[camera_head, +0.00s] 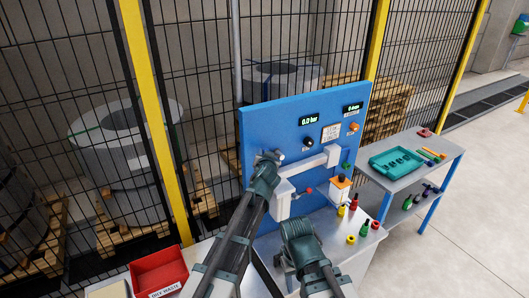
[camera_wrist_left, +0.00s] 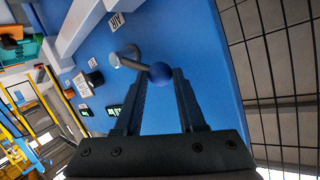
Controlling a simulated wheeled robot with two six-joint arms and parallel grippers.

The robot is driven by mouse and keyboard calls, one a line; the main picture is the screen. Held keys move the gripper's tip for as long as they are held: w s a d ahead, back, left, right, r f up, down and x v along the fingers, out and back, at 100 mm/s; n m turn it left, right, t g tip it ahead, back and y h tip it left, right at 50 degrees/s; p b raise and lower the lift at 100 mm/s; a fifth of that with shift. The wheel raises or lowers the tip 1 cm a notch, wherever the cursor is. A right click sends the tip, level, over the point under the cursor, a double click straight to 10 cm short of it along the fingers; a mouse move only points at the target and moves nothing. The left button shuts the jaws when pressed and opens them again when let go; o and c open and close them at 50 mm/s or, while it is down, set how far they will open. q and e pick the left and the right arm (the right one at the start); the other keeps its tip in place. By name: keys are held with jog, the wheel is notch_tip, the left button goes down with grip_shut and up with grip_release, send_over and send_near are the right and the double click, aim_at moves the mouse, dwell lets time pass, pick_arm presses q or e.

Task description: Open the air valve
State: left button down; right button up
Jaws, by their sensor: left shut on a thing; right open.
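In the head view my left gripper (camera_head: 270,160) is at the panel's left side and hides the knob. The display (camera_head: 310,120) reads 0.0 bar. My right gripper (camera_head: 298,228) is open over the bench; its fingertips are hard to make out.
The grey bench (camera_head: 338,236) holds small red, yellow and green items at its right. A side table (camera_head: 388,178) carries a green tray (camera_head: 397,162). A red waste bin (camera_head: 159,270) is at lower left. A mesh fence stands behind the panel.

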pick_arm(q)
jog(key=shift+w+d+r+p, duration=0.15)
jog(key=shift+r+p, duration=0.15)
jog(key=shift+p, duration=0.05)
dwell(0.3)
jog(key=c, duration=0.5)
grip_release()
jog(key=shift+f, duration=0.1)
jog(key=p+v, duration=0.4)
jog(key=v, duration=0.9)
jog(key=shift+s+d+r, duration=0.15)
jog(key=shift+s+r, duration=0.15)
jog(key=shift+r, duration=0.05)
